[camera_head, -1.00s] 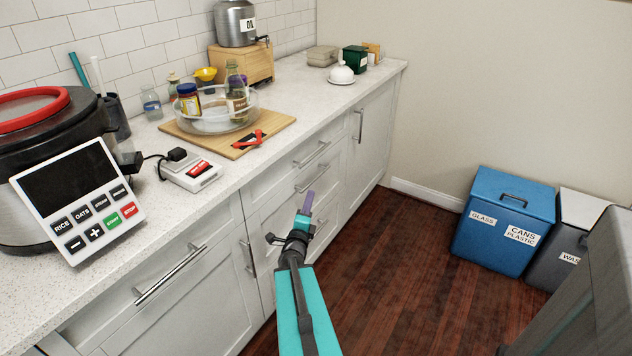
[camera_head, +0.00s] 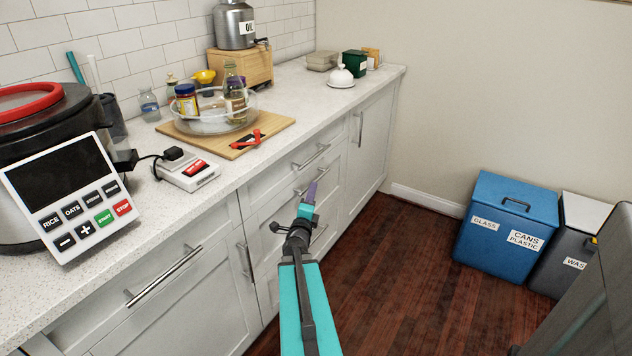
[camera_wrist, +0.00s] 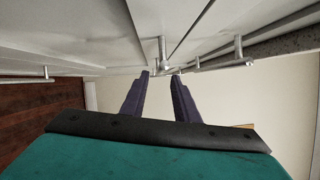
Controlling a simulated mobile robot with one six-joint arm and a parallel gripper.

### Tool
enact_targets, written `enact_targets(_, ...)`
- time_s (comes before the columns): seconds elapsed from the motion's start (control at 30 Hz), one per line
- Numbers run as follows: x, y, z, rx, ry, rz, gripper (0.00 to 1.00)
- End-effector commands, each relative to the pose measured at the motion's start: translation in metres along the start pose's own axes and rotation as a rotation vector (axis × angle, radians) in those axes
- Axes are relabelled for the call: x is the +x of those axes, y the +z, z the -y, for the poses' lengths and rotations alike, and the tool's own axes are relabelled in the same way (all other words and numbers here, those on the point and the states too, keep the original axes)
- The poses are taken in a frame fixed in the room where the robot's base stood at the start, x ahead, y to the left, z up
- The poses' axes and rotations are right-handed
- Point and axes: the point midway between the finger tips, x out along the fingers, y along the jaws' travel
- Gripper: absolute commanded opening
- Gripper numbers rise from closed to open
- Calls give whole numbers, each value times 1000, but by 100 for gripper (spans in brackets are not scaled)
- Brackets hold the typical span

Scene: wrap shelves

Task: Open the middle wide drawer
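The white drawer stack has a top drawer (camera_head: 283,178), a middle wide drawer (camera_head: 278,207) and a lower drawer, all looking shut. The middle drawer's metal bar handle (camera_head: 304,187) is partly hidden behind my gripper (camera_head: 312,190). My gripper has purple fingers and reaches up in front of this handle. In the wrist view, my gripper (camera_wrist: 160,76) has its fingers apart with nothing clearly between them. A metal handle (camera_wrist: 163,55) shows just beyond the fingertips; I cannot tell whether they touch it.
The counter (camera_head: 225,195) above holds a cutting board (camera_head: 275,128) with a glass bowl, a scale (camera_head: 188,172) and a rice cooker (camera_head: 70,190). A tall cupboard door (camera_head: 368,150) is beyond the drawers. A blue bin (camera_head: 505,225) stands right; the wooden floor (camera_head: 390,270) between is clear.

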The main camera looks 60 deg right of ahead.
Motion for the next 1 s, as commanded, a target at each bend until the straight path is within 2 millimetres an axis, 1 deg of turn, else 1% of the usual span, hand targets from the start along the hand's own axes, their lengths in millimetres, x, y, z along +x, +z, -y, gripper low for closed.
enact_targets(0.03, 7, 0, 0, 0, 0, 0, 28)
enact_targets(0.1, 13, 0, -1, 0, 0, 0, 28)
enact_targets(0.6, 58, 1, -1, 0, 0, 1, 28)
enact_targets(0.8, 68, 1, -1, 0, 0, 1, 28)
enact_targets(1.0, 70, 1, 0, 0, 0, 2, 28)
